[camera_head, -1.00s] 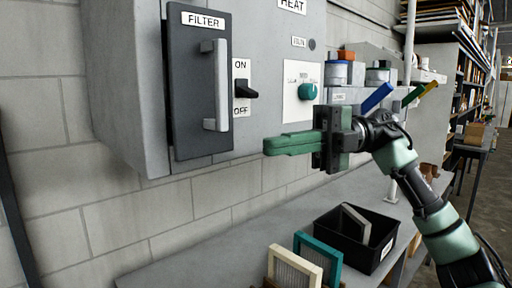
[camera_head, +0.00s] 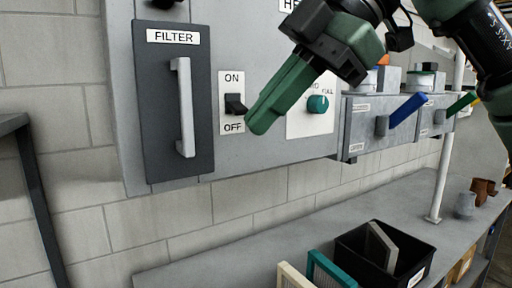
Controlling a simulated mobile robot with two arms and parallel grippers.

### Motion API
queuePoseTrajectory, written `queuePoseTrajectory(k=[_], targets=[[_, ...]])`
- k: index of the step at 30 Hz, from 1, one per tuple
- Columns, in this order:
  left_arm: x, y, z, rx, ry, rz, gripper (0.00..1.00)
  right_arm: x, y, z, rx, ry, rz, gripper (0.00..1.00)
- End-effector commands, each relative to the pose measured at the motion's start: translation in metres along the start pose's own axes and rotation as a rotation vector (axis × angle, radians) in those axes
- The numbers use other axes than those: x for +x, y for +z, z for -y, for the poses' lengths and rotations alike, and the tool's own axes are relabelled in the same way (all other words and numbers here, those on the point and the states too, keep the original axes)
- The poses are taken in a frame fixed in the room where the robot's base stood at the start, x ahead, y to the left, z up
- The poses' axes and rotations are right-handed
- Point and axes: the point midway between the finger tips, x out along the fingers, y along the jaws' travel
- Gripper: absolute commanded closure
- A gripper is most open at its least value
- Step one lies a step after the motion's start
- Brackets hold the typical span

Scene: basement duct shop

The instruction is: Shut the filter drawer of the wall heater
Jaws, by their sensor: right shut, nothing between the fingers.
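The wall heater (camera_head: 262,165) is a grey metal box on the block wall. Its filter drawer (camera_head: 160,120) has a dark grey front labelled FILTER, with an upright light-grey bar handle (camera_head: 185,108). The drawer front stands slightly proud of the heater face; I cannot tell exactly how far out it is. My right gripper (camera_head: 259,122) is shut and empty, its green fingers pointing down and left. In the picture its tips lie just right of the ON/OFF switch (camera_head: 236,105), clear of the drawer handle. Contact with the heater cannot be told. My left gripper is not in view.
A teal dial (camera_head: 317,104) sits right of the fingers. Grey boxes with a blue lever (camera_head: 408,109) and a green lever (camera_head: 461,103) stand farther right. Below, a bench (camera_head: 235,258) holds a black bin (camera_head: 412,258) and framed filters (camera_head: 328,270). A dark frame (camera_head: 40,205) stands at left.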

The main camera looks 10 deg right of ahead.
Motion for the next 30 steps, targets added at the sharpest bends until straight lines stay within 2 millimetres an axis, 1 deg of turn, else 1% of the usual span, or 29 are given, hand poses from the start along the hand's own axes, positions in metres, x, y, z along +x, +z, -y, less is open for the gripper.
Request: queuePoseTrajectory(k=[1, 4, 8, 11, 14, 21, 23, 24, 27, 30], targets=[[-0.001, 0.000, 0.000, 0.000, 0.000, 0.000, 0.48, -0.003, -0.005, -0.001, 0.024, 0.015, 0.042, 1.00], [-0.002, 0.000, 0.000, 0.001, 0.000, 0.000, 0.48, -0.005, -0.008, -0.003, 0.065, 0.032, 0.089, 1.00], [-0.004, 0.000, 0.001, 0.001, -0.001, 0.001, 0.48, 0.002, -0.007, -0.004, 0.079, 0.037, 0.103, 1.00], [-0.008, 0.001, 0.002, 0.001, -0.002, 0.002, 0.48, 0.015, -0.006, -0.005, 0.078, 0.035, 0.103, 1.00], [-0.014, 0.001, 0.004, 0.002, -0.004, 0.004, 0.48, 0.033, -0.004, -0.006, 0.077, 0.033, 0.102, 1.00], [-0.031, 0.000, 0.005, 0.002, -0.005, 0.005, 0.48, 0.084, 0.000, -0.007, 0.076, 0.033, 0.100, 1.00], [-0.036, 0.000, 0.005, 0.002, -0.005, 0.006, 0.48, 0.096, 0.001, -0.007, 0.076, 0.032, 0.100, 1.00], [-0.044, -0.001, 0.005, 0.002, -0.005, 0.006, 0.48, 0.094, 0.000, -0.018, 0.079, 0.036, 0.097, 1.00], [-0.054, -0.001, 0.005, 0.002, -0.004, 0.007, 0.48, 0.101, 0.002, -0.030, 0.079, 0.036, 0.097, 1.00], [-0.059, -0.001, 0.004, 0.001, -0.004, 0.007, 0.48, 0.106, 0.004, -0.038, 0.079, 0.036, 0.098, 1.00]])
